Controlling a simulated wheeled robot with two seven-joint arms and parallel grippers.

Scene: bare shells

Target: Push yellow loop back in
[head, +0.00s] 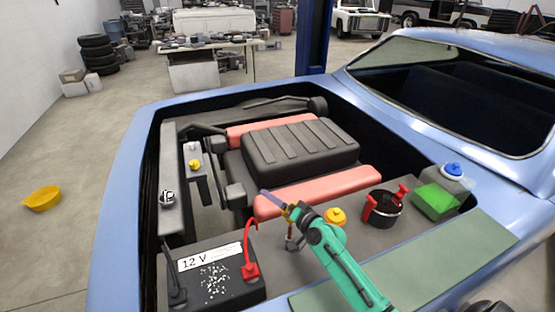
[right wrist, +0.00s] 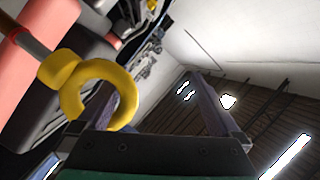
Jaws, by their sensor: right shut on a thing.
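The yellow loop (right wrist: 112,75) is a thick ring with a collar on a grey rod (right wrist: 30,43), seen large at the left of the right wrist view. In the head view only a small yellow part of it (head: 291,211) shows at my right gripper, above the grey ledge in front of the engine. My right gripper (head: 268,196) is on the loop, with one dark finger passing at the ring's opening. It is shut on the loop, though the wrist view shows the fingers apart. The rod's lower end is hidden. My left gripper is not in view.
The black engine cover (head: 300,150) lies between red covers (head: 320,191). A 12 V battery (head: 215,285) stands front left.

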